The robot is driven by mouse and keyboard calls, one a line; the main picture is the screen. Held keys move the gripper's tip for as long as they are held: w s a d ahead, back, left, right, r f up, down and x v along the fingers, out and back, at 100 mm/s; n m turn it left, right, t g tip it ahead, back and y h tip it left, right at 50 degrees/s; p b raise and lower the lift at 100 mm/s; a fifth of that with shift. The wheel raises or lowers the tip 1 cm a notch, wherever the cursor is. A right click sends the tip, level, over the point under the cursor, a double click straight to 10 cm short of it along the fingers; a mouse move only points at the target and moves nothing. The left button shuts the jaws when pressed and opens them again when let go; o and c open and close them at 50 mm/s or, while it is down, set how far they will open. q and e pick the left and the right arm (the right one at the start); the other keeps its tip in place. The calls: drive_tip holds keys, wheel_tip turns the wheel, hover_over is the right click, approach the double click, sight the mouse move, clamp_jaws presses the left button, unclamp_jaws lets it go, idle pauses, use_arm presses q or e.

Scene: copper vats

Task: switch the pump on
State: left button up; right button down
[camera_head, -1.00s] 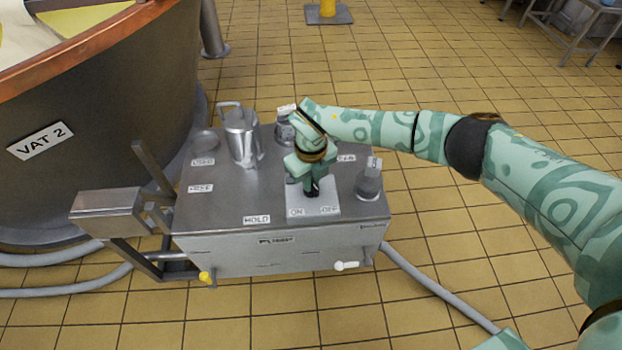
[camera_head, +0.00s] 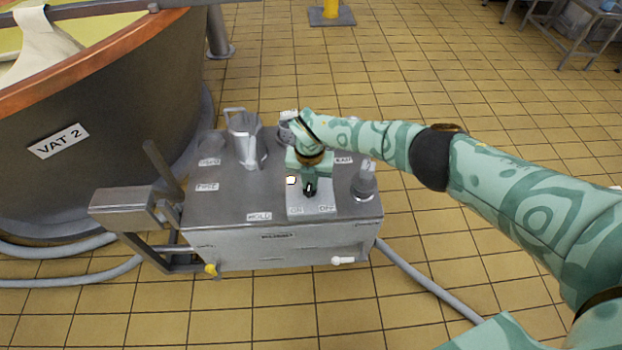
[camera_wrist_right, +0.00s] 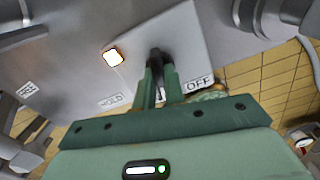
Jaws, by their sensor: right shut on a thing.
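The pump switch is a black knob (camera_head: 310,194) on a pale plate (camera_head: 325,204) with ON and OFF labels, on top of the grey metal cabinet (camera_head: 230,203). My right gripper (camera_head: 310,184) points down over the plate and is shut on the knob. In the right wrist view the fingers (camera_wrist_right: 159,84) close around the dark knob (camera_wrist_right: 156,56), partly hiding it. A small square lamp (camera_head: 291,180) on the plate glows; it also shows bright in the wrist view (camera_wrist_right: 114,56). The ON label is partly hidden in the wrist view. My left gripper is not in view.
A metal jug (camera_head: 244,140) stands at the cabinet's back left, and a grey cylindrical item (camera_head: 363,184) at its right. The copper vat labelled VAT 2 (camera_head: 95,120) is close on the left. A hose (camera_head: 430,281) runs over the tiled floor (camera_head: 450,310).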

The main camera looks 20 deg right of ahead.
drive_tip(key=shift+r+m, duration=0.2)
drive_tip(key=shift+m, duration=0.2)
drive_tip(key=shift+m+p, duration=0.3)
drive_tip(key=shift+m, duration=0.3)
drive_tip(key=shift+f+m, duration=0.1)
drive_tip(key=shift+m, duration=0.6)
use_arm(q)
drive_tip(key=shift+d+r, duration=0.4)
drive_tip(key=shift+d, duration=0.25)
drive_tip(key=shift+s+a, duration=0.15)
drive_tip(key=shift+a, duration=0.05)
use_arm(e)
drive_tip(key=c, duration=1.5)
unclamp_jaws()
drive_tip(key=shift+c, duration=0.2)
drive_tip(key=shift+o, duration=0.3)
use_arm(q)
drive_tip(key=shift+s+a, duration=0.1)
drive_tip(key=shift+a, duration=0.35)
